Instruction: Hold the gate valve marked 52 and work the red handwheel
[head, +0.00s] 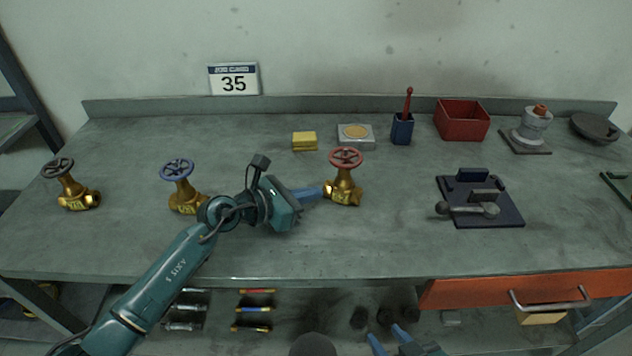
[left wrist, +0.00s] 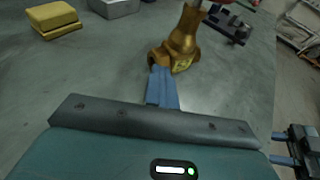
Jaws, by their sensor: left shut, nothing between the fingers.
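A brass gate valve (head: 344,190) with a red handwheel (head: 346,157) stands upright on the bench right of centre. Its brass body (left wrist: 184,42) also shows at the top of the left wrist view, with most of the wheel cut off. A yellow tag is on its base, but I cannot read the number. My left gripper (head: 318,193) has its blue fingers shut and empty, tips at the left side of the valve's base; I cannot tell whether they touch it. My right gripper (head: 389,337) is low before the bench's front edge, its fingers apart and empty.
Brass valves with a blue wheel (head: 178,169) and a dark wheel (head: 59,168) stand left. Behind are yellow blocks (head: 304,141), a grey box (head: 356,135), a blue cup (head: 402,129) and a red bin (head: 462,119). A dark fixture (head: 482,206) is right. A wall sign (head: 233,80) reads 35.

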